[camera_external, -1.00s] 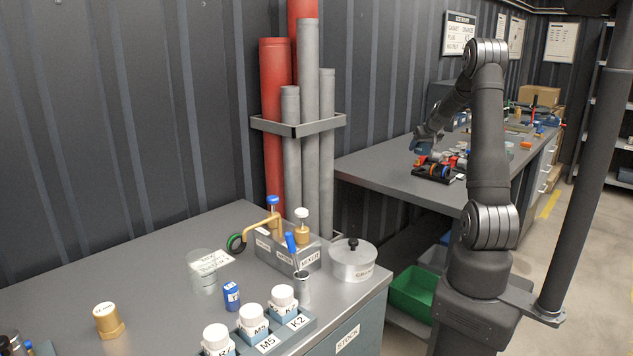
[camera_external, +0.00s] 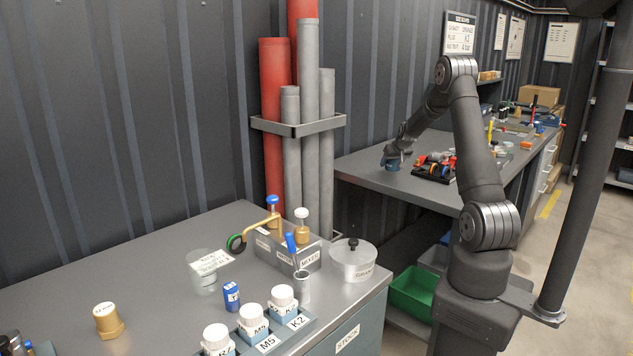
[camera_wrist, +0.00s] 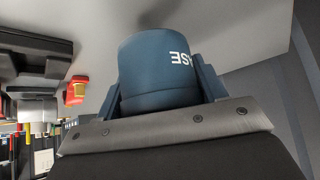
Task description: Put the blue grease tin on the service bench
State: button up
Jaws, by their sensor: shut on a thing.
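The blue grease tin (camera_wrist: 158,70) is between the two fingers of my gripper (camera_wrist: 160,88) in the wrist view, with part of its white lettering showing. My gripper is shut on it. In the external view my gripper (camera_external: 389,158) is low over the left part of the far bench (camera_external: 365,178), with the tin (camera_external: 393,164) small beneath it. The tin's base looks at or very near the bench top; I cannot tell whether it touches.
A black tray with coloured fittings (camera_external: 434,168) lies on the far bench right of my gripper. Bare bench top surrounds the tin. Grey and red pipes (camera_external: 300,130) stand in a rack to the left. The near bench (camera_external: 150,260) holds bottles, a lidded pot and a manifold.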

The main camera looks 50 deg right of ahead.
jog(key=shift+f, duration=1.1)
jog(key=shift+f, duration=0.15)
jog(key=o, duration=1.2)
jog(key=shift+r, duration=0.2)
jog(key=v, duration=1.2)
